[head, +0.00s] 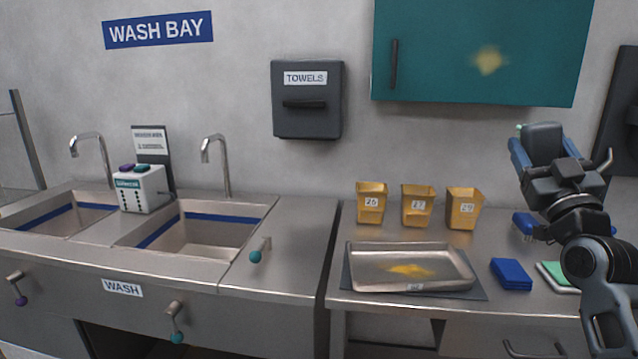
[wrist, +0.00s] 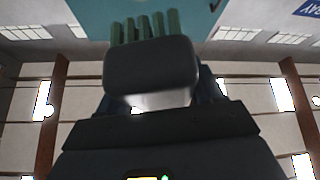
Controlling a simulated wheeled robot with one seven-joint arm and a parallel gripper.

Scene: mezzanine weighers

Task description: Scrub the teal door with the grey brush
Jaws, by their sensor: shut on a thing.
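The teal door (head: 450,80) is on a wall cabinet at the upper right of the head view. It has a dark vertical handle (head: 394,64) and a yellow smear (head: 489,61). My gripper (head: 545,150) is shut on the grey brush (head: 543,138), below and right of the door and apart from it. In the wrist view the brush's dark grey block (wrist: 150,70) fills the middle, with green bristles (wrist: 146,25) pointing up against the teal door (wrist: 190,12). Much of my fingers is hidden behind the block there.
Below the door, three yellow bins (head: 416,220) stand behind a metal tray (head: 352,262) with a yellow smear. Blue cloths (head: 511,273), a green-topped pad (head: 553,274) and a blue item (head: 524,222) lie to the right. Sinks (head: 205,235) are at left; a towel box (head: 307,118) hangs on the wall.

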